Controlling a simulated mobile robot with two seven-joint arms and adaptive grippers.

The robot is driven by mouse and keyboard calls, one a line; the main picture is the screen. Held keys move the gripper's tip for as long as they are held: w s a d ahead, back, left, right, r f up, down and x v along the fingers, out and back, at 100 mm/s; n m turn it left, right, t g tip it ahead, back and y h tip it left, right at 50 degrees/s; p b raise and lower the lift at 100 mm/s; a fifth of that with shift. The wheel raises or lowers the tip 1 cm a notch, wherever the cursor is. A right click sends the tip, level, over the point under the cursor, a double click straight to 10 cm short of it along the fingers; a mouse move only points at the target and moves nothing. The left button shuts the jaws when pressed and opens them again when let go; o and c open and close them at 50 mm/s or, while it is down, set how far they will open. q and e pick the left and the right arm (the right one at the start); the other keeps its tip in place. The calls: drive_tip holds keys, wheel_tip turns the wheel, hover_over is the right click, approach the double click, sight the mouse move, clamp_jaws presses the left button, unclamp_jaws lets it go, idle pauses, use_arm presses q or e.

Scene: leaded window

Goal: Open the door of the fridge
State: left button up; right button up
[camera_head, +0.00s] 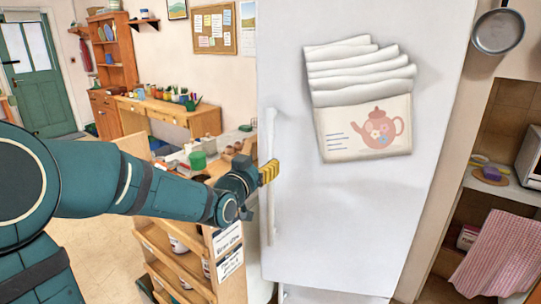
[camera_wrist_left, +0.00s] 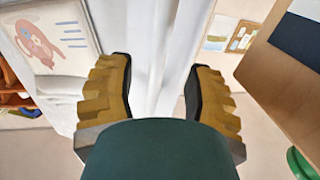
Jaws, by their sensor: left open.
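The fridge's white door (camera_head: 290,75) fills the middle of the head view and looks shut. Its long upright white handle (camera_head: 270,216) runs along the door's left edge. My left gripper (camera_head: 268,172) is at about mid-height of the handle, with its yellow fingers pointing at it. In the left wrist view my left gripper (camera_wrist_left: 158,92) is open, and the white handle (camera_wrist_left: 166,50) shows between its two spread fingers. Neither finger visibly touches it. The lower part there is hidden by the gripper's own body. My right gripper is not in view.
A holder with a teapot picture (camera_head: 366,127) and papers is on the door. A wooden shelf rack (camera_head: 178,262) stands left of the fridge, below my left arm. A cluttered counter lies behind the arm. A shelf with a pink towel (camera_head: 500,250) is at the right.

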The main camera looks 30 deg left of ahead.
sight(269, 156)
use_arm(q)
drive_tip(key=w, duration=0.4)
drive_tip(key=w+a, duration=0.1)
drive_tip(key=w, duration=0.1)
drive_tip(key=shift+w, duration=0.15)
drive_tip(key=shift+d, duration=0.1)
clamp_jaws()
